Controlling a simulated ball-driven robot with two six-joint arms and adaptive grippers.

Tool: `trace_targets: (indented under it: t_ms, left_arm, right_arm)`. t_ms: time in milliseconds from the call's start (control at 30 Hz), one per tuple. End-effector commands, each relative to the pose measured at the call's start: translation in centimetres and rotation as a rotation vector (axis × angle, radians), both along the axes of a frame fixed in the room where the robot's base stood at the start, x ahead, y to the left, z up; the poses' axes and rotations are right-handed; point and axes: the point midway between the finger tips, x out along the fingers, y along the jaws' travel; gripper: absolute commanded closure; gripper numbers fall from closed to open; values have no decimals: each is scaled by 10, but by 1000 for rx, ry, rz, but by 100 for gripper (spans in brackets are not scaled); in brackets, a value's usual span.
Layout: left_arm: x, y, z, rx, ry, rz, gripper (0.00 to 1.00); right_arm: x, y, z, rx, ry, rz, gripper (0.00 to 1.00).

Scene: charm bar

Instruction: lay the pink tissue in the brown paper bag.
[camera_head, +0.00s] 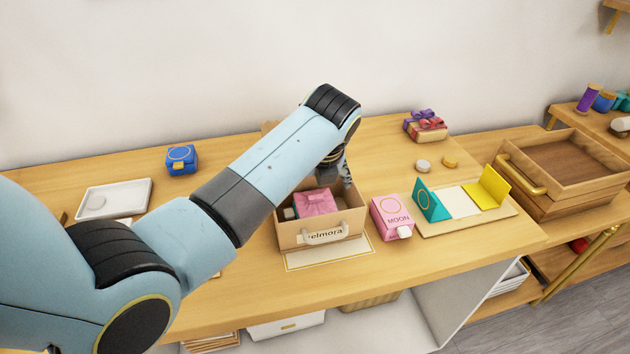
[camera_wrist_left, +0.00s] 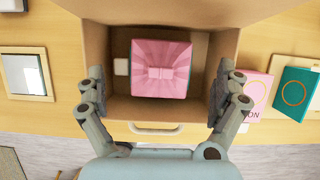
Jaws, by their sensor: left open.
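The brown paper bag (camera_head: 291,232) stands upright and open on the table, with a label and a pale handle on its front. The pink tissue (camera_head: 318,202) lies inside it, pleated, and shows from above in the left wrist view (camera_wrist_left: 161,82). A thin dark teal edge shows beside the tissue; what lies under it is hidden. My left gripper (camera_head: 336,172) is over the bag, pointing down. In the left wrist view its fingers (camera_wrist_left: 160,82) are spread wide on either side of the tissue, apart from it. My right gripper is out of view.
A small white item (camera_wrist_left: 121,67) lies in the bag beside the tissue. A pink box (camera_head: 391,218) stands close right of the bag, then a teal and yellow stand (camera_head: 461,203). A white tray (camera_head: 115,199) and blue box (camera_head: 182,160) are at left. Wrapped gifts (camera_head: 425,127) stand behind.

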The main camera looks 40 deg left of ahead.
Motion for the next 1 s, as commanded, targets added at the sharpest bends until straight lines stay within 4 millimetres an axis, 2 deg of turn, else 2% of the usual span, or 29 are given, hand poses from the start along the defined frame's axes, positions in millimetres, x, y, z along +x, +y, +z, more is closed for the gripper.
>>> trace_targets:
  t_ms: [267, 1000]
  left_arm:
    - [0, 0, 3, 0, -1, 0, 0]
    - [1, 0, 59, 0, -1, 0, 0]
  right_arm:
    - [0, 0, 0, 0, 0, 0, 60]
    - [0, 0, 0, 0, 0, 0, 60]
